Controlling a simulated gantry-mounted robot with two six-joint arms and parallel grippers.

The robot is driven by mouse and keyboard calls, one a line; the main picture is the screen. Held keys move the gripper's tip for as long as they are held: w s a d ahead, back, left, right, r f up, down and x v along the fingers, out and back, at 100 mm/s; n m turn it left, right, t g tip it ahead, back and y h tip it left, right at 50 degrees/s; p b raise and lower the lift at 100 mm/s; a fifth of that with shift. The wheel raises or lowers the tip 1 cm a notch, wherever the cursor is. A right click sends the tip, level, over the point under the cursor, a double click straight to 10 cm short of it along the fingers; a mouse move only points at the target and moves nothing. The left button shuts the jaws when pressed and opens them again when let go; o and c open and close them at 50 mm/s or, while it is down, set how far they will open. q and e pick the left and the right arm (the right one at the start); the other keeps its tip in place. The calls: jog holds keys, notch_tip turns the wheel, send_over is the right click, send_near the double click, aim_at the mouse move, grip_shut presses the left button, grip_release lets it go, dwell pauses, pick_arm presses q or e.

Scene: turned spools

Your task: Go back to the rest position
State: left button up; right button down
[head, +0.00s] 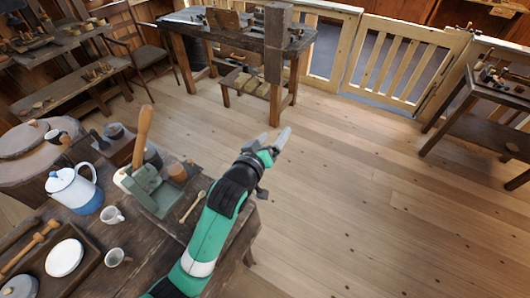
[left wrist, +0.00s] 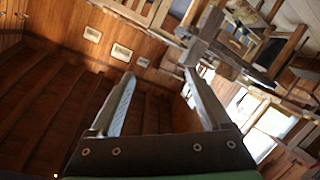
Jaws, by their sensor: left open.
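My left gripper (head: 273,147) is in the middle of the head view, at the end of a green and black arm. It is raised past the right edge of the wooden table (head: 176,226) and points away over the floor. In the left wrist view the two grey fingers (left wrist: 158,88) stand wide apart with nothing between them. Beyond them that view shows dark planks and, at the upper right, wooden furniture. My right gripper is in neither view.
The table near the arm bears a blue and white pot (head: 73,189), mugs (head: 112,216), a green-grey tool (head: 152,190) and a wooden spoon (head: 193,205). A workbench (head: 236,37) stands at the back and a dark table (head: 485,130) at the right. The plank floor (head: 360,190) between is clear.

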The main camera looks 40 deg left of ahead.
pick_arm(q)
jog(key=shift+s+d+r+t+b, duration=0.15)
jog(key=shift+s+r, duration=0.05)
jog(key=shift+r, duration=0.3)
jog(key=shift+s+d+r+t+b, duration=0.1)
jog(key=shift+s+r+t+b, duration=0.05)
jog(key=shift+r, duration=0.35)
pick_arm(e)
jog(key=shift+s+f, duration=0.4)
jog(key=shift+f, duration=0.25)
pick_arm(q)
jog(key=s+d+r+m+t, duration=0.1)
jog(key=s+d+r+t, duration=0.1)
jog(key=r, duration=0.8)
jog(key=s+d+r+t, duration=0.1)
jog(key=r+t, duration=0.2)
jog(key=r, duration=0.6)
jog(key=s+d+r+m+t+h, duration=0.3)
jog(key=s+r+m+t+h, duration=0.35)
jog(key=s+r, duration=1.1)
notch_tip(320, 180, up, 35)
jog(key=w+m+y+p, duration=0.1)
jog(key=m+y+p, duration=0.1)
jog(key=p, duration=3.2)
jog(key=shift+w+d+f+p, duration=0.2)
jog(key=shift+w+p, duration=0.1)
jog(key=shift+p, duration=0.05)
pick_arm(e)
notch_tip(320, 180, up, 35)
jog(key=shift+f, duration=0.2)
